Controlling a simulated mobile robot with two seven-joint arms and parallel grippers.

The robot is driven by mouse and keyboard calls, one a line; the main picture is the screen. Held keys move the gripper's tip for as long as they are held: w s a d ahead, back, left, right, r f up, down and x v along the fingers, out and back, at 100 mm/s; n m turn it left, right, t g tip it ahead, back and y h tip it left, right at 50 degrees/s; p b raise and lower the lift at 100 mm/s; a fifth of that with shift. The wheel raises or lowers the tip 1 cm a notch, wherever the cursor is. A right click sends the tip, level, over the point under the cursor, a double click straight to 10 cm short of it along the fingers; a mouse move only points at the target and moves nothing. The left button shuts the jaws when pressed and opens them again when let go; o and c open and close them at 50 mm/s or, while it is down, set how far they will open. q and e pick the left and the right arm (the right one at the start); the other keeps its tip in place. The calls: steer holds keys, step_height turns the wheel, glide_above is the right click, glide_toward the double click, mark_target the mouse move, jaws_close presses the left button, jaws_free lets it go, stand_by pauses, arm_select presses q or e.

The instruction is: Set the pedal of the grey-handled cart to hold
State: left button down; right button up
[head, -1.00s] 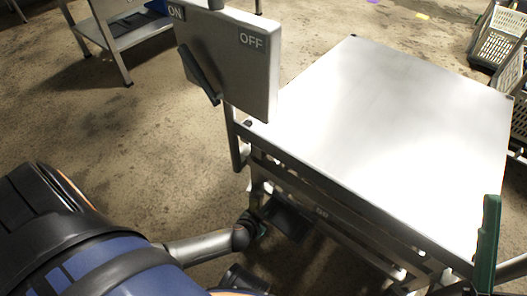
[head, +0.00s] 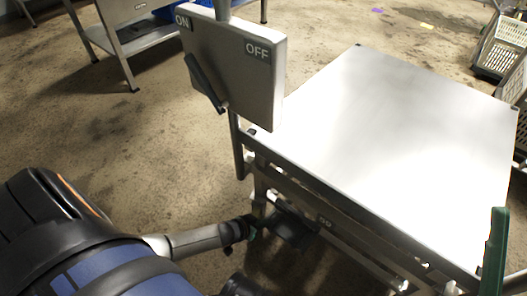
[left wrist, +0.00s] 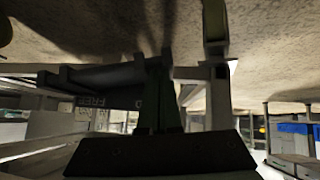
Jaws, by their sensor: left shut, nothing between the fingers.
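A dark pedal plate (head: 290,230) sits low at the near left side of a steel-topped cart (head: 390,130). My left gripper (head: 258,224) is shut and empty, right beside the pedal's left end; I cannot tell if it touches. In the left wrist view the shut dark green fingers (left wrist: 160,100) stand in front of the dark pedal (left wrist: 95,90), which carries the lettering FREE, partly covered by them. The pedal's setting cannot be read. No grey handle can be made out. My right gripper is not in view.
An ON/OFF switch box (head: 240,65) with a dark lever hangs above the cart's left corner. A green handle (head: 495,250) rises at the right edge. Grey crates (head: 500,45) stand at the upper right, a steel table (head: 135,28) at the upper left. The floor at left is open.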

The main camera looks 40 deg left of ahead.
arm_select(q)
steer(key=shift+r+p, duration=0.55)
steer(key=w+a+r+p+v, duration=0.1)
steer(key=p+v, duration=0.8)
steer(key=v, duration=0.3)
steer(key=shift+w+r, duration=0.2)
steer(key=shift+w, duration=0.05)
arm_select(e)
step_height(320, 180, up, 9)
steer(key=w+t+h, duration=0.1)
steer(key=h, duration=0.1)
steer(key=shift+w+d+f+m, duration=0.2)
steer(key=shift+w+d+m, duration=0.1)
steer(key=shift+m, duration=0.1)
arm_select(q)
steer(key=shift+d, duration=0.1)
